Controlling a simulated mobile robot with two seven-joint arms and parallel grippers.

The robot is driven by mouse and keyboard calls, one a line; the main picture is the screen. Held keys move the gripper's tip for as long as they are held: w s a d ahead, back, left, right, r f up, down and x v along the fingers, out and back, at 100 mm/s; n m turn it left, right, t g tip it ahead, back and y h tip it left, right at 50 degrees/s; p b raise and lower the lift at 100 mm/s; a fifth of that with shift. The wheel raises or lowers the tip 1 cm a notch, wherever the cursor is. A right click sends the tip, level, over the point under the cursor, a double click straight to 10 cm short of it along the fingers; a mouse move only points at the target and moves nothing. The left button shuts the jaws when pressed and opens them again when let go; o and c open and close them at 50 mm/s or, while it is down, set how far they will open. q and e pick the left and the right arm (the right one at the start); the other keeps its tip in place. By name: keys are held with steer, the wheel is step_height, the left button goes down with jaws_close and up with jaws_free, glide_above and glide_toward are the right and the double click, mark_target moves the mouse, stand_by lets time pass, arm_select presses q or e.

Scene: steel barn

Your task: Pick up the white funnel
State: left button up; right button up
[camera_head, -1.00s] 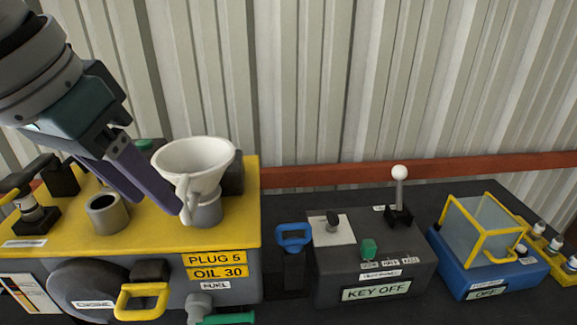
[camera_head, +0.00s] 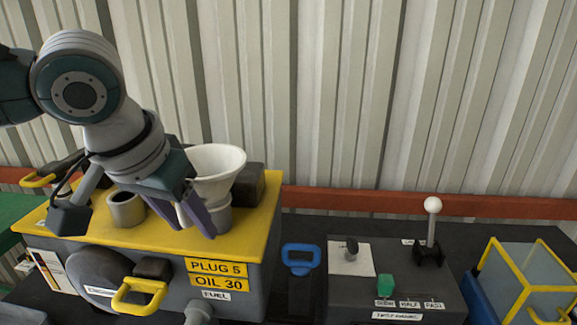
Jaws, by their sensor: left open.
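The white funnel (camera_head: 222,168) stands upright in a grey collar (camera_head: 222,217) on the yellow top of the engine box (camera_head: 150,236). My left gripper (camera_head: 196,222) is low at the funnel's left front side, with its purple fingers pointing down and to the right. The fingers overlap the funnel's lower part in the picture. The left gripper is open. I cannot tell whether a finger touches the funnel. The funnel's left lower side and handle are mostly hidden by the gripper. My right gripper is not in view.
A grey open cylinder (camera_head: 126,209) stands left of the gripper on the engine top. A dark block (camera_head: 250,184) is close behind the funnel. A blue handle (camera_head: 301,259), a lever with a white ball (camera_head: 432,206) and a yellow-framed box (camera_head: 527,275) are to the right.

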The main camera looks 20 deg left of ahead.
arm_select(q)
steer(key=shift+w+f, duration=0.25)
steer(key=shift+f, duration=0.4)
jaws_close()
steer(key=shift+d, duration=0.15)
stand_by(0.8)
